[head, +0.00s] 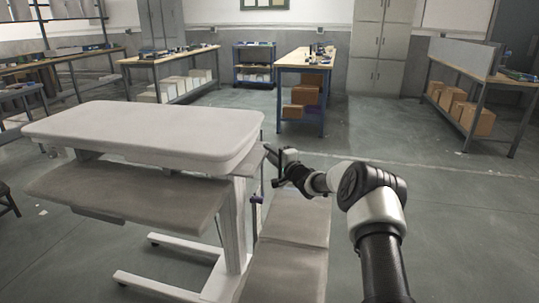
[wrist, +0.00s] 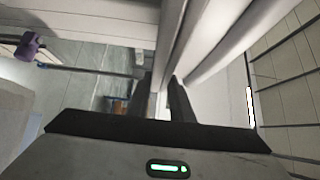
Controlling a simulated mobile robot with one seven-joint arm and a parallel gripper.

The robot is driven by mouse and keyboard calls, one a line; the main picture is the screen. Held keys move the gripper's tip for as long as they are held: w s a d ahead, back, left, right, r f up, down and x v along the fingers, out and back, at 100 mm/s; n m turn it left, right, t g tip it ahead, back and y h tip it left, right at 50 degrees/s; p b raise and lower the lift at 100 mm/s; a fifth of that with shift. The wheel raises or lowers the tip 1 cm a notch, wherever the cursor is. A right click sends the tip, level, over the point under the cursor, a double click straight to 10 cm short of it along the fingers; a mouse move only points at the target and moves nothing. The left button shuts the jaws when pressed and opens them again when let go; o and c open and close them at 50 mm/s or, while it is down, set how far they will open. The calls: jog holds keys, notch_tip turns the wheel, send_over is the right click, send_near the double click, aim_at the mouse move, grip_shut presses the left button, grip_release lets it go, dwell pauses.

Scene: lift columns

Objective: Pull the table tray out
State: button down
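The wheeled table (head: 140,128) has a thick white top and stands at the left in the head view. Under the top, a thinner grey tray (head: 120,195) juts out toward the front. My gripper (head: 270,152) is at the right end of the white top, close to its edge; the head view does not show whether they touch. In the wrist view, the dark fingers of my gripper (wrist: 163,95) stand apart, with a pale strip of the table behind or between them. I cannot tell if they touch it. The tray's far part is hidden under the top.
A purple knob (head: 257,199) sits on the table's right side, and it also shows in the wrist view (wrist: 29,45). A low grey bench-like surface (head: 295,225) lies below my gripper. Workbenches (head: 305,60) stand farther back. The floor (head: 460,220) at the right is open.

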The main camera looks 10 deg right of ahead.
jog(key=s+d+p, duration=0.1)
jog(key=s+d, duration=0.2)
jog(key=d, duration=0.4)
jog(key=s+d+f+p, duration=0.1)
jog(key=s+d+p, duration=0.1)
jog(key=d, duration=0.5)
jog(key=shift+s+d+f, duration=0.25)
jog(key=shift+s+d, duration=0.1)
jog(key=shift+s, duration=0.4)
jog(key=c, duration=1.8)
grip_release()
jog(key=shift+o, duration=0.2)
jog(key=shift+r, duration=0.1)
jog(key=shift+w+r, duration=0.1)
jog(key=shift+r, duration=0.2)
jog(key=p+v, duration=0.3)
jog(key=v, duration=1.4)
jog(key=shift+p, duration=0.3)
